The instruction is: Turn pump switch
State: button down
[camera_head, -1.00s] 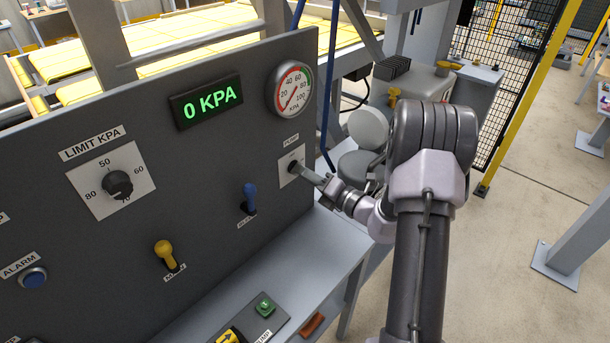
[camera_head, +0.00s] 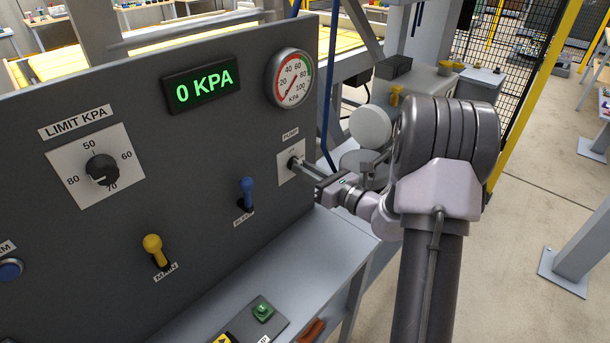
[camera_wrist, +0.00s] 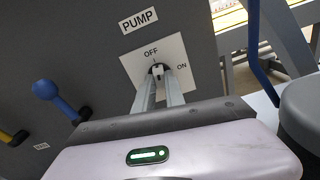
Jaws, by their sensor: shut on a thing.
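The pump switch (camera_wrist: 157,70) is a small dark rotary knob with a light face on a white plate (camera_wrist: 170,55). The plate reads OFF at the top and ON to the right, under a PUMP label (camera_wrist: 139,20). My gripper (camera_wrist: 160,80) is shut on the knob, one finger on each side, and the knob's pointer appears to be near OFF. In the head view my gripper (camera_head: 302,166) reaches the plate (camera_head: 288,168) from the right, and its fingers hide much of the knob. The display (camera_head: 202,91) reads 0 KPA, and the gauge (camera_head: 293,79) needle points low.
A blue lever (camera_head: 246,192) is left of the pump plate, and a yellow lever (camera_head: 154,250) is further left. A limit dial (camera_head: 102,169) is at the upper left. A grey shelf (camera_head: 320,245) juts out below the panel. A blue hose (camera_head: 328,100) hangs at the panel's right edge.

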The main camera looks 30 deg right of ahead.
jog(key=shift+f+n+b, duration=0.15)
jog(key=shift+n+b, duration=0.3)
jog(key=shift+n, duration=0.45)
jog(key=c, duration=1.4)
grip_release()
jog(key=p+v, duration=0.2)
jog(key=v, duration=1.5)
jog(key=shift+s+r+p, duration=0.2)
jog(key=shift+s+p, duration=0.05)
jog(key=shift+p, duration=0.15)
